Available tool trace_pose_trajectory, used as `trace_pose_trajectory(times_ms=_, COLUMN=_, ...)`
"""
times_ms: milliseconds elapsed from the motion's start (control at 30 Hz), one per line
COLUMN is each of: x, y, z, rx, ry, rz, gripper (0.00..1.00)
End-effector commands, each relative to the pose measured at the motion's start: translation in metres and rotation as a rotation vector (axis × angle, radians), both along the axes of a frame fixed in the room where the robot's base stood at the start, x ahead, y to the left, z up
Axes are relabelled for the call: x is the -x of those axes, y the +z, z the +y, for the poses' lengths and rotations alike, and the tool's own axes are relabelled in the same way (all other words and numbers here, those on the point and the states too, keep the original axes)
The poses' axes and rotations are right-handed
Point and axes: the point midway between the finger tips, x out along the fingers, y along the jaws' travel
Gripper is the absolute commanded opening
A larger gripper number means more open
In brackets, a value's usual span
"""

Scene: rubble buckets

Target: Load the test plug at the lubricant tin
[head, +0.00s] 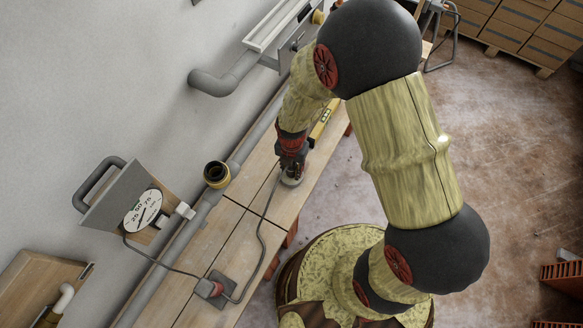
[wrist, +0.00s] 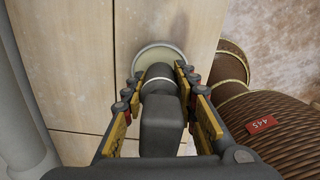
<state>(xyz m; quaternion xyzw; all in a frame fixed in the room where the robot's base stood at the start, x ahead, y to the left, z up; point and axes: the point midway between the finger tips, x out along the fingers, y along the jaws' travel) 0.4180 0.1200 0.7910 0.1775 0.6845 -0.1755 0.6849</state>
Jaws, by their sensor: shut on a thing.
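The test plug (wrist: 157,80) is a dark grey piece with a pale ring round it. My gripper (wrist: 155,92) is shut on it, with a finger on each side. The lubricant tin (wrist: 153,57) is round with a pale rim and stands on the planks. In the wrist view the plug's far end overlaps the tin's opening; I cannot tell whether they touch. In the head view my gripper (head: 291,160) points down right above the tin (head: 292,179), which it partly covers. The plug's tip is hidden.
A thin hose (head: 262,225) runs from my gripper to a grey plate (head: 226,284), then to a gauge (head: 143,210) by the wall. An open black-and-yellow pipe socket (head: 216,174) stands beside the bench. A yellow level (head: 321,123) lies beyond the tin. Nearby planks (head: 247,190) are clear.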

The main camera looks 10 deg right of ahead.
Motion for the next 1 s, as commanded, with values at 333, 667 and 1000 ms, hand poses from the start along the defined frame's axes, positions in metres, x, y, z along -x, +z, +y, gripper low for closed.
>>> trace_pose_trajectory(times_ms=333, x=-0.0001, y=-0.0040, z=0.0000, rx=0.000, ry=0.000, rz=0.000, gripper=0.03)
trace_pose_trajectory(times_ms=667, x=0.0000, y=-0.0075, z=0.0000, rx=0.000, ry=0.000, rz=0.000, gripper=0.03)
trace_pose_trajectory(times_ms=1000, x=0.0000, y=-0.0095, z=0.0000, rx=0.000, ry=0.000, rz=0.000, gripper=0.03)
